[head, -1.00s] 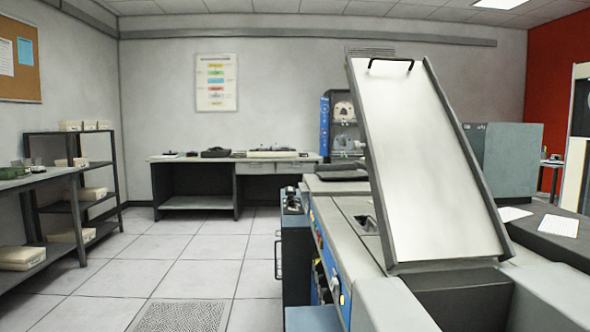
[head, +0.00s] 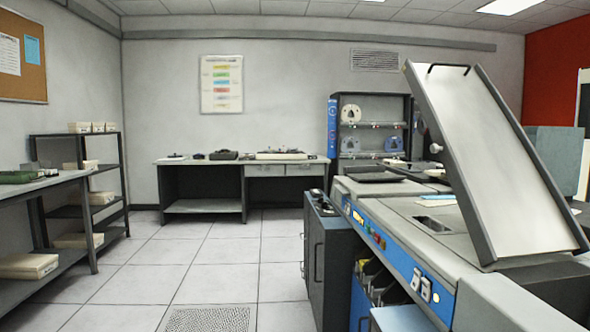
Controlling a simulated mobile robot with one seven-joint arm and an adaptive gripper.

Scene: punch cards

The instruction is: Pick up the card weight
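I cannot pick out the card weight with certainty in the head view. Small dark objects (head: 322,203) lie on top of the low dark cabinet, too small to name. A long, tilted, pale tray (head: 490,150) with dark side rails and a black handle (head: 448,68) at its top stands on the grey and blue card machine (head: 400,240) at the right. My gripper is not in view.
Tiled floor (head: 210,275) is open between the left shelves (head: 72,205) and the machine, with a floor grate (head: 210,319) in front. A dark cabinet (head: 324,250) stands beside the machine. A desk (head: 215,175) and a reel rack (head: 370,125) line the back wall.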

